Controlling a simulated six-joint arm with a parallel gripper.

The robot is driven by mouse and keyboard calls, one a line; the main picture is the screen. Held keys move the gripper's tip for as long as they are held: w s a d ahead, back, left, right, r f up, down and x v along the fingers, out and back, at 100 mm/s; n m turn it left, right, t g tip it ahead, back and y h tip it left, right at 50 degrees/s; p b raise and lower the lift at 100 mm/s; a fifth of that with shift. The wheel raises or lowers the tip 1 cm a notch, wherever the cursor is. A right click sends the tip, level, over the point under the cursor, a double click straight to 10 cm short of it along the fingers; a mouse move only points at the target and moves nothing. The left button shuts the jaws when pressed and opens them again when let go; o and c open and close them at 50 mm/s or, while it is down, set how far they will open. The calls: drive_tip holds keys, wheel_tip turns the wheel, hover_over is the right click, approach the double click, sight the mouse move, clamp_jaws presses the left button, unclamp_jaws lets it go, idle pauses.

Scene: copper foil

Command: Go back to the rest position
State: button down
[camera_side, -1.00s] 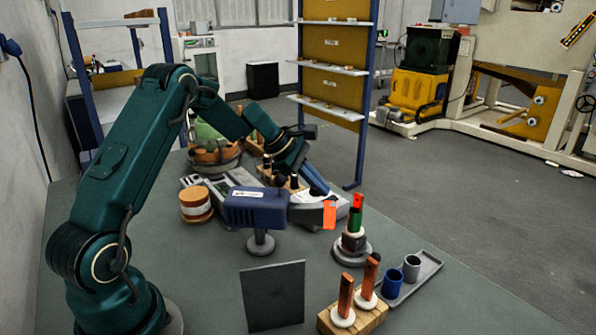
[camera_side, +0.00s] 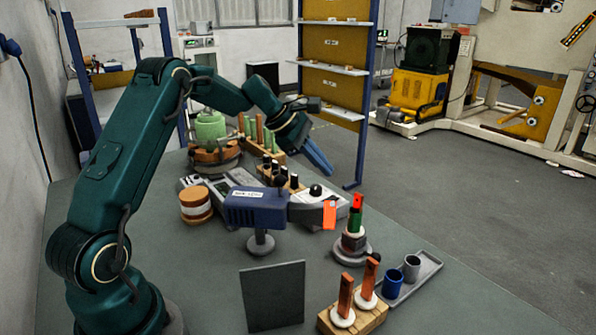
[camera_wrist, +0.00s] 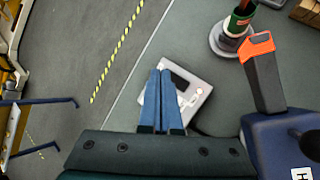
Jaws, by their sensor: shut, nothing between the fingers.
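My gripper (camera_side: 317,158) has blue fingers that are shut with nothing between them. In the side view it hangs in the air above the far right part of the bench, behind the blue device. My arm is raised and reaches away over the bench.
A blue device with an orange tip (camera_side: 258,207) stands mid-bench. Right of it is a stand with a green-and-red piece (camera_side: 355,222).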

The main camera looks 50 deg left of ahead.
drive_tip(key=d+r+m, duration=0.2)
drive_tip(key=d+r, duration=0.4)
drive_tip(key=r, duration=0.2)
drive_tip(key=s+d+r+m, duration=0.55)
drive_tip(key=s+d, duration=0.25)
drive_tip(key=s, duration=0.2)
drive_tip(key=s+d+f+m+y, duration=0.1)
drive_tip(key=s+d+f+m, duration=0.2)
drive_tip(key=s+m, duration=0.65)
drive_tip(key=s+a+f+m+g+y, duration=0.1)
drive_tip(key=s+a+f+m+y, duration=0.1)
drive_tip(key=s+f+m, duration=0.3)
drive_tip(key=s+f, duration=0.1)
drive_tip(key=s, duration=0.2)
drive_tip(key=shift+s+a+f+y, duration=0.2)
drive_tip(key=shift+a+y, duration=0.1)
drive_tip(key=shift+a, duration=0.1)
